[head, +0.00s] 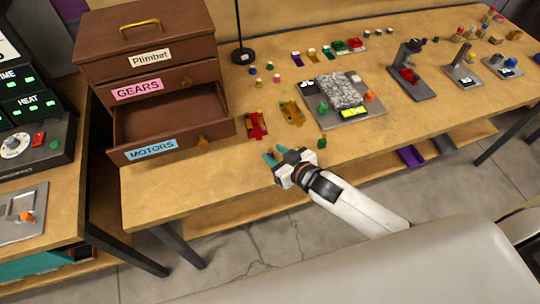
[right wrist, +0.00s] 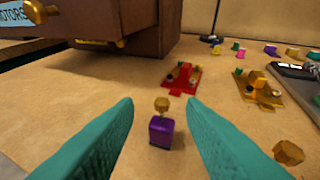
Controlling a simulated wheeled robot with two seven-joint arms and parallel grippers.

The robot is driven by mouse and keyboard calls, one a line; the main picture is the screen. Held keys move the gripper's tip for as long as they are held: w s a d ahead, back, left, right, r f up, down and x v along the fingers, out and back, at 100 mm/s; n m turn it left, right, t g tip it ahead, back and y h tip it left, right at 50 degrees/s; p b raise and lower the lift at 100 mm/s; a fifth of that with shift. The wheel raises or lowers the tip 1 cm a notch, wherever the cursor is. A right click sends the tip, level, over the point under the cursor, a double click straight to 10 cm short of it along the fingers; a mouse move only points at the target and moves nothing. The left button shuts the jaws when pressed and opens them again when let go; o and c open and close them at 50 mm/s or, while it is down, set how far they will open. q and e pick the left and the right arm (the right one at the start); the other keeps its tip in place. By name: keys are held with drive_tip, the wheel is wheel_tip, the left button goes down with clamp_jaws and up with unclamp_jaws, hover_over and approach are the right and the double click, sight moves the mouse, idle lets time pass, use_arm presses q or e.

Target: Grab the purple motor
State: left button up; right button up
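The purple motor (right wrist: 161,131), a small purple block with a gold knob on top, stands upright on the wooden table (head: 225,185) in the right wrist view. It shows in the gap between the teal fingers of my right gripper (right wrist: 160,135), with space on both sides. My right gripper also shows in the head view (head: 273,157), low over the table near its front edge, open and empty. In the head view I cannot make out the motor clearly by the fingers. My left gripper is not in view.
A brown drawer cabinet (head: 148,62) stands at the left with its MOTORS drawer (head: 178,127) pulled open and empty-looking. A red piece (right wrist: 181,77) and a gold piece (right wrist: 259,90) lie beyond the motor. A grey device (head: 345,118) stands to the right.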

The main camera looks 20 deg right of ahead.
drive_tip(key=p+x, duration=0.1)
drive_tip(key=x, duration=0.4)
drive_tip(key=shift+w, duration=0.1)
clamp_jaws()
